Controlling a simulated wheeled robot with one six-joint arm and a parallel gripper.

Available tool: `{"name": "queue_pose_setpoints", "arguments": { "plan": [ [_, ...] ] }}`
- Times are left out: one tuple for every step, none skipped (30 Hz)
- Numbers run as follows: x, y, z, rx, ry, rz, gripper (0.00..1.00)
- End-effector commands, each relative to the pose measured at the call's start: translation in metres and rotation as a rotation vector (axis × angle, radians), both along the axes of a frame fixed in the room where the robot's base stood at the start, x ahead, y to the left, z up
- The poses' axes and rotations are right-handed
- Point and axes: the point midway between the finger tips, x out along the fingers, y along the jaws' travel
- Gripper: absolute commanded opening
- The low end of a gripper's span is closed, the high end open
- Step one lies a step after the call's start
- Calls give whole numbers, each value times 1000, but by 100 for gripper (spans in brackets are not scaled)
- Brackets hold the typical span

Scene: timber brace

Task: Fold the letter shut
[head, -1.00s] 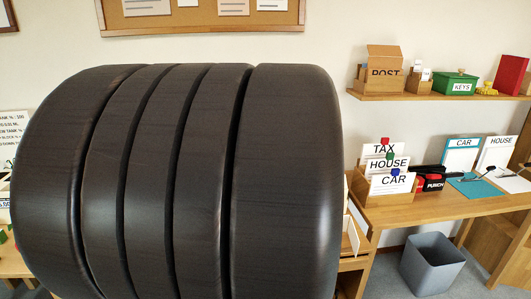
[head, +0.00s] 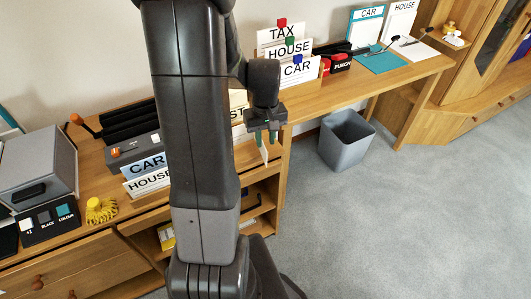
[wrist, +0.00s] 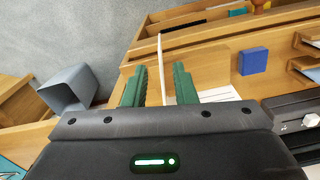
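A thin white sheet (wrist: 161,70), seen edge-on, stands upright in the wrist view; it appears to be part of the letter. A white paper piece with faint print (wrist: 220,94) lies flat on the wood just right of it; whether the two join is hidden. My gripper (wrist: 160,86) has its two green fingers apart, one on each side of the upright sheet, with a visible gap on both sides. In the head view my gripper (head: 265,136) points down at the right end of the desk, with the white sheet (head: 264,155) showing below the fingers.
A blue block (wrist: 253,61) sits right of the fingers. A grey bin (head: 347,140) stands on the floor. The card holder with TAX, HOUSE and CAR (head: 297,70) is behind my gripper. CAR and HOUSE cards (head: 148,168) stand left of my arm.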

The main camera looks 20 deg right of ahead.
Motion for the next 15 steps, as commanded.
{"name": "queue_pose_setpoints", "arguments": {
  "plan": [
    [0, 0, -12, 2, 4, 0, 25],
    [-1, 0, -18, 2, 4, 0, 25],
    [-1, 1, -26, 2, 5, 0, 25],
    [-1, 1, -31, 1, 4, 0, 25],
    [-1, 1, -36, 2, 5, 0, 25],
    [-1, 1, -43, 1, 3, 0, 25],
    [-1, 1, -47, 1, 3, 0, 25],
    [-1, 1, -52, 1, 3, 0, 25],
    [0, 0, -56, 1, 2, 0, 25],
    [0, 0, -59, 1, 2, 0, 25],
    [0, 0, -62, 0, 1, 0, 25],
    [0, 0, -66, 0, 1, 0, 25],
    [0, 0, -68, 0, 1, 0, 25],
    [0, 0, -69, 0, 1, 0, 25],
    [0, 0, -71, 0, 0, 0, 25]
  ]
}}
